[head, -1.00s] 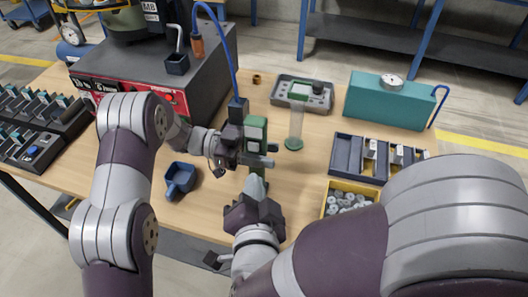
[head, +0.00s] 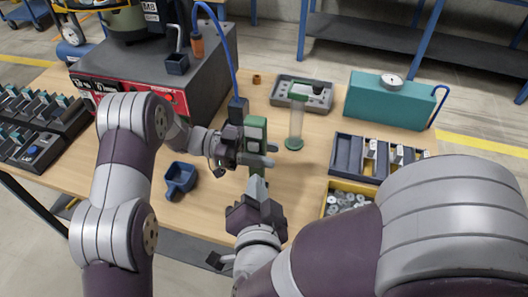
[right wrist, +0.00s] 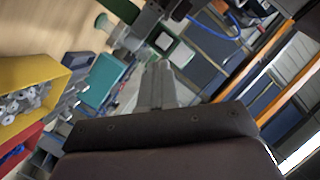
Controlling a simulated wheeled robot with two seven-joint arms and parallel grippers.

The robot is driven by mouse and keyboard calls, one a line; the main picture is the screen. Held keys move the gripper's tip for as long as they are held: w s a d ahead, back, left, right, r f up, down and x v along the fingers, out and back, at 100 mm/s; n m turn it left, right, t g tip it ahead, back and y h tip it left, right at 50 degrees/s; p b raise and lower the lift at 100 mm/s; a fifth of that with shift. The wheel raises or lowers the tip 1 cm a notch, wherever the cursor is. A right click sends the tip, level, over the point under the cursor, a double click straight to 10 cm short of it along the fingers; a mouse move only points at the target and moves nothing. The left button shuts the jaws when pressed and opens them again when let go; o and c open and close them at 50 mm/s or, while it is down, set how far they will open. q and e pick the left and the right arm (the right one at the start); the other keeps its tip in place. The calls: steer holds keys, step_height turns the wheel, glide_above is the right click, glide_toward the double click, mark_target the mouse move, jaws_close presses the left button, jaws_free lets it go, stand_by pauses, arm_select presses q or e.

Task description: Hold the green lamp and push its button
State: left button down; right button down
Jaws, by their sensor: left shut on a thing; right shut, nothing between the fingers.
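The green lamp (head: 256,132) is upright, with a green body and a pale front strip. My left gripper (head: 248,155) is shut on it from the left and holds it above the table's front part. My right gripper (head: 257,180) is shut and empty, just below the lamp's lower end in the head view. In the right wrist view my shut fingers (right wrist: 157,72) point at the lamp (right wrist: 174,52), very close to it. I cannot tell whether they touch. I cannot make out the button.
A blue scoop-like cup (head: 180,178) lies to the left. A divided dark tray (head: 346,158) and a yellow bin of grey parts (head: 370,189) are at right. A teal box (head: 385,103) stands behind.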

mark_target(253, 147)
steer(key=s+a+f+n+t+y, duration=0.1)
steer(key=a+f+t+y, duration=0.25)
steer(key=y, duration=0.35)
steer(key=w+d+r, duration=0.1)
steer(key=w+d, duration=0.1)
steer(key=w, duration=0.6)
steer(key=shift+w+m, duration=0.15)
steer(key=shift+m, duration=0.15)
steer(key=shift+w+d+r, duration=0.1)
stand_by(1.3)
steer(key=shift+w+d, duration=0.1)
steer(key=shift+w, duration=0.25)
